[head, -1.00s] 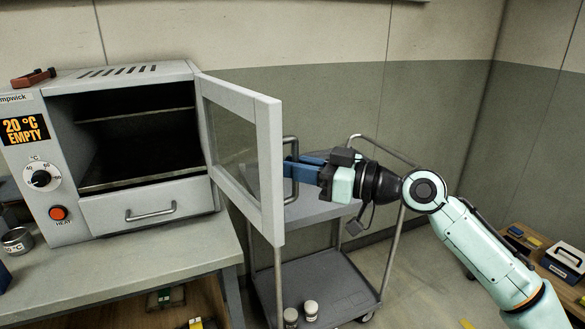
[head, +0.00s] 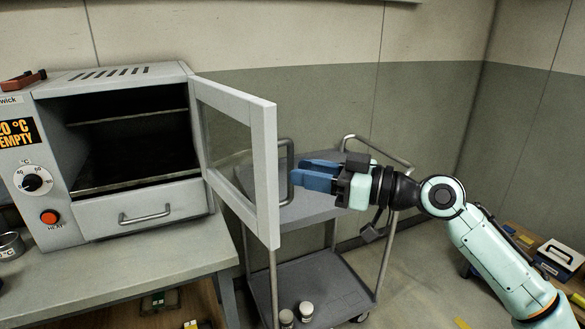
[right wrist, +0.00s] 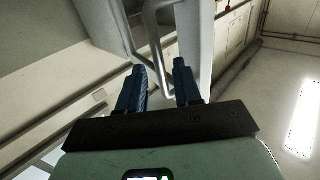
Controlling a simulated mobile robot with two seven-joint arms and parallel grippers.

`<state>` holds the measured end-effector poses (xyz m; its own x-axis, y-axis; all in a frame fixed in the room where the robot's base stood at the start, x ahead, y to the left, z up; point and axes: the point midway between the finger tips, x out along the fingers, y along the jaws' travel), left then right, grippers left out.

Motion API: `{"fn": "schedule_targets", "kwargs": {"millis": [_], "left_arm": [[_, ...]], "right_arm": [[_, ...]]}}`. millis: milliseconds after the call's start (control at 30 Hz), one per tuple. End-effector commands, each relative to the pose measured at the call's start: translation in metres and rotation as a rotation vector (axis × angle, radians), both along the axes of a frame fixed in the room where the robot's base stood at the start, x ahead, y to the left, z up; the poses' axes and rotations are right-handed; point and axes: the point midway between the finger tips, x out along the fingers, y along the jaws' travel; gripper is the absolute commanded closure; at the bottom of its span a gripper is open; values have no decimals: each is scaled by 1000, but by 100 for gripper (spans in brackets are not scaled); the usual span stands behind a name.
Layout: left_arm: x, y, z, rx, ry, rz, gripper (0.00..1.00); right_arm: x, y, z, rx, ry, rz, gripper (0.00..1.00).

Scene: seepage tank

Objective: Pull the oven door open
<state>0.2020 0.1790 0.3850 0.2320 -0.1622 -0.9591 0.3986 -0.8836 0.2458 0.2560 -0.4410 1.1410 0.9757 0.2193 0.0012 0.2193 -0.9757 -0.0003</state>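The oven (head: 150,80) stands on a bench at the left in the head view. Its door (head: 263,165) is swung wide open to the right, about square to the oven front, and the dark chamber (head: 140,135) shows empty with shelves. The door's bar handle (head: 286,170) is on the face turned to the right. My right gripper (head: 303,173) is open and empty just right of the handle, its blue fingers apart. In the right wrist view the handle (right wrist: 155,45) lies just beyond the fingertips (right wrist: 160,68). My left gripper is not in view.
A grey trolley (head: 325,285) with two small jars on its lower shelf stands behind and below the door. The bench top (head: 130,265) is clear in front of the oven. A blue-and-white case (head: 560,258) sits at the far right.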

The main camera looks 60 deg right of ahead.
Motion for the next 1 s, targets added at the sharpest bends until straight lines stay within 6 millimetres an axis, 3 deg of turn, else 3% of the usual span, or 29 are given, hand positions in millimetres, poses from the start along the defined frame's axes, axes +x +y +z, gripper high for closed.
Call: {"fn": "schedule_targets", "kwargs": {"millis": [200, 400, 600, 1000], "left_arm": [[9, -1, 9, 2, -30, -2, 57], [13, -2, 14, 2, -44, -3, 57], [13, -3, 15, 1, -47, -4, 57], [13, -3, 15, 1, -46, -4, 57]], "right_arm": [[-50, -12, 1, 1, -4, -3, 66], [-80, -18, 1, 1, -3, -1, 66], [-91, -20, 1, -2, -2, 1, 66], [-90, -20, 0, -2, -1, 1, 66]]}}
